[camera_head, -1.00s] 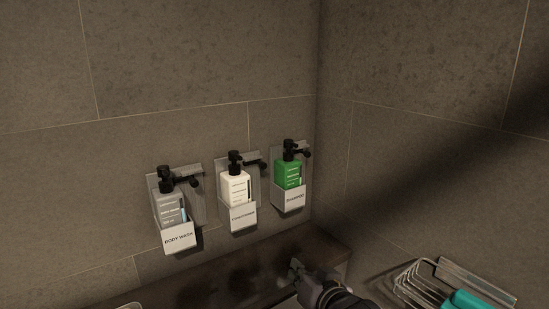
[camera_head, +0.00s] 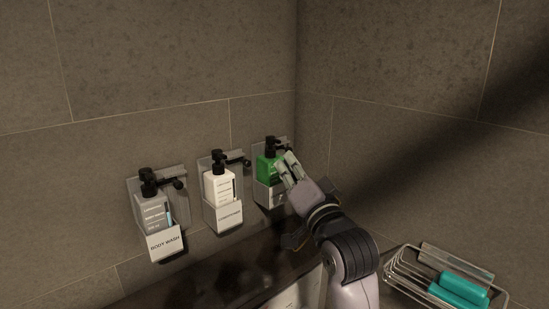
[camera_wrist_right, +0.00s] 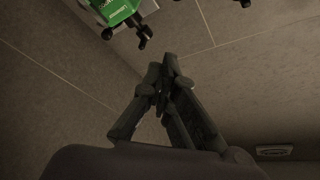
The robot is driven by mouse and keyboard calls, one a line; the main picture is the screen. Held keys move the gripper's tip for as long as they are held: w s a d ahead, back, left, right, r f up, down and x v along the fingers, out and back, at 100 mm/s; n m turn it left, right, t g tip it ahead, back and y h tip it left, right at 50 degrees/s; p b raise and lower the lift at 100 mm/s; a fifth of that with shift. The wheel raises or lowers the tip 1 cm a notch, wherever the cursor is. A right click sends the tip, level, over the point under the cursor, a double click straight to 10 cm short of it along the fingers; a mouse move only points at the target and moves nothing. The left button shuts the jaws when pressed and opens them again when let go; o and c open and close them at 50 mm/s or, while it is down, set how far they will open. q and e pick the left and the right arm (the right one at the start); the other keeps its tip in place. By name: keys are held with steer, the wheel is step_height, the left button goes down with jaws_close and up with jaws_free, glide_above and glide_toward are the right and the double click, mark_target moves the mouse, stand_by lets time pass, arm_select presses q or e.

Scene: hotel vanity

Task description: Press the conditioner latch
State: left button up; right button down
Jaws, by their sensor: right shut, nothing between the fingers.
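The white conditioner bottle (camera_head: 219,187) stands in the middle wall holder, labelled CONDITIONER. Its black latch arm (camera_head: 240,161) sticks out to the right of the bottle's black pump top (camera_head: 219,160). My right gripper (camera_head: 285,165) is shut and empty. In the head view it overlaps the right side of the green bottle (camera_head: 266,168), to the right of the conditioner and apart from it. In the right wrist view the shut fingers (camera_wrist_right: 168,72) point up, below the green bottle (camera_wrist_right: 107,12) and a black latch. My left gripper is not in view.
A grey body wash bottle (camera_head: 154,214) stands in the left holder. The green bottle is in the right holder, near the wall corner. A wire basket (camera_head: 402,272) with teal items (camera_head: 462,288) is at lower right. A dark ledge (camera_head: 215,275) runs below the holders.

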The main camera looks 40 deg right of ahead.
steer(key=p+x, duration=0.3)
steer(key=x, duration=0.6)
steer(key=a+f+p, duration=0.1)
steer(key=a+f, duration=0.1)
steer(key=a, duration=0.1)
steer(key=shift+w+f, duration=0.1)
steer(key=shift+f, duration=0.3)
steer(key=shift+a, duration=1.15)
steer(key=shift+d+p, duration=0.15)
steer(key=shift+p, duration=0.15)
